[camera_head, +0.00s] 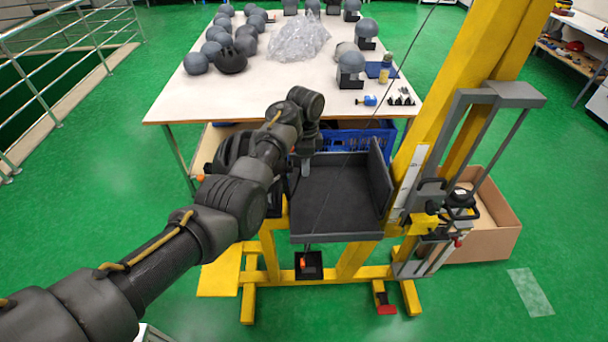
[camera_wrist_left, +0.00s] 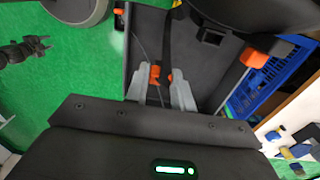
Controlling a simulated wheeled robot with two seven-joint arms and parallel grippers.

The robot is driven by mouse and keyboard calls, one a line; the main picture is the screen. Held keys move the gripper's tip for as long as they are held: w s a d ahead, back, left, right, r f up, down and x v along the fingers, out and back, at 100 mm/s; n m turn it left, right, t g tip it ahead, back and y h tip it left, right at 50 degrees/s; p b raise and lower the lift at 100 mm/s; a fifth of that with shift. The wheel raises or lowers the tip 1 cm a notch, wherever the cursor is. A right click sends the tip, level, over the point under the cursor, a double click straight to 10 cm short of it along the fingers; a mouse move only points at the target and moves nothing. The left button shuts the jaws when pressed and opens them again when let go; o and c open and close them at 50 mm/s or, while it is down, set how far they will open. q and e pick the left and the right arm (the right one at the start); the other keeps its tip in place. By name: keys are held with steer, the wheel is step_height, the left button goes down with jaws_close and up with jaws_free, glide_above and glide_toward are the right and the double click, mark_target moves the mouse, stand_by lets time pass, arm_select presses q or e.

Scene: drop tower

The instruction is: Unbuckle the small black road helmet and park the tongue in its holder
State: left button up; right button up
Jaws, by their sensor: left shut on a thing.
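My left gripper (camera_head: 306,172) reaches over the black tray of the yellow drop tower. In the left wrist view its two grey fingers (camera_wrist_left: 161,88) are shut on a small orange buckle part (camera_wrist_left: 156,74) beside a black strap (camera_wrist_left: 167,38). I cannot tell whether the tongue is free of its socket. A dark ridged shape (camera_head: 233,148), possibly the helmet, is partly hidden behind my left arm. Another orange piece (camera_wrist_left: 254,58) sits on a dark bar; I cannot tell if it is the holder. My right gripper is not in view.
The drop tower's black tray (camera_head: 345,205) has a raised right wall beside the yellow post (camera_head: 440,100). A table (camera_head: 215,108) with several headforms and a black helmet (camera_head: 230,61) stands behind. A blue crate (camera_head: 355,141) is under it. A cardboard box (camera_head: 490,235) stands right.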

arm_select(q)
steer(key=w+r+b, duration=0.2)
steer(key=shift+w+d+b, duration=0.1)
steer(key=shift+b, duration=0.25)
steer(key=w+a+b, duration=0.3)
steer(key=a+b, duration=0.2)
steer(key=b, duration=0.1)
steer(key=shift+w+a+r+b, duration=0.2)
steer(key=shift+a+r+b, duration=0.1)
steer(key=shift+a+r, duration=0.1)
stand_by(0.9)
steer(key=shift+f, duration=0.5)
stand_by(0.5)
